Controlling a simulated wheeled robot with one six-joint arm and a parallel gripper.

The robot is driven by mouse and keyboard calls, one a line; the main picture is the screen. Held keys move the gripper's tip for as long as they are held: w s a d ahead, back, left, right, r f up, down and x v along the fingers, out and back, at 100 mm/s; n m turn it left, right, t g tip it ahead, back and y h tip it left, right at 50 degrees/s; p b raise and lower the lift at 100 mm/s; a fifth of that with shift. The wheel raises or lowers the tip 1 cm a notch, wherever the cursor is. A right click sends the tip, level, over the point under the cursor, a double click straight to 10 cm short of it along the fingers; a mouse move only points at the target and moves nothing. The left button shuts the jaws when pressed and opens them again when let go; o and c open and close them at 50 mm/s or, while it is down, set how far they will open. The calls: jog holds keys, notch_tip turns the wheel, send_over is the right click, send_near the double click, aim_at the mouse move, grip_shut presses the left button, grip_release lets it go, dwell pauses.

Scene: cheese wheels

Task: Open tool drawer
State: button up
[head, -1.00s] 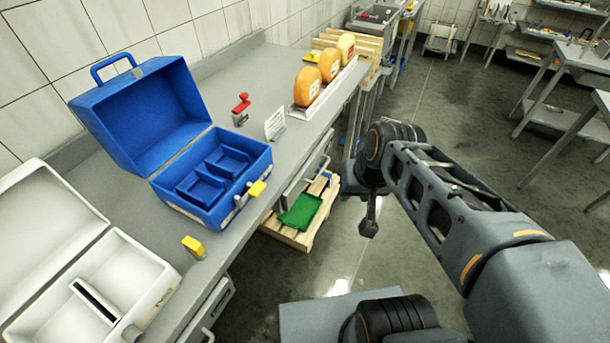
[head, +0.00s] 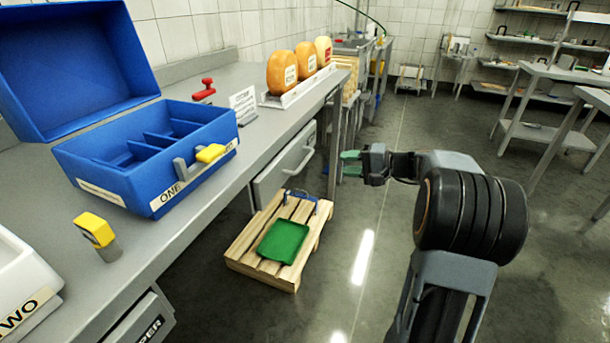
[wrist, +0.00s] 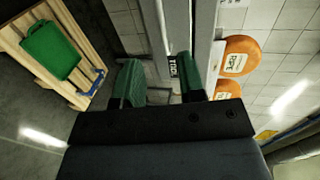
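A grey drawer (head: 284,168) with a bar handle (head: 298,163) is under the bench, beyond the blue case, and looks shut. A small dark label (wrist: 172,67) shows between the fingers in the wrist view; its text is hard to read. My gripper (head: 351,163) has green fingers, held apart and empty. In the head view it is to the right of the drawer, past the bench leg. In the wrist view the open fingers (wrist: 160,80) show with a pale upright bar behind them; I cannot tell if it is the handle or part of the bench.
A wooden pallet (head: 247,262) with a green tray (head: 282,242) stands on the floor below the drawer. Another drawer (head: 150,323) is at lower left. The blue case (head: 140,185), a yellow-topped tool (head: 97,232) and cheese wheels (head: 281,72) are on the bench.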

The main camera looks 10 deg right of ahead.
aim_at(304, 161)
jog(key=b+x, duration=0.2)
jog(key=x, duration=1.1)
jog(key=shift+w+a+f+b, duration=0.1)
jog(key=shift+w+f+b, duration=0.1)
jog(key=shift+b, duration=0.1)
jog(key=shift+c, duration=0.2)
grip_shut()
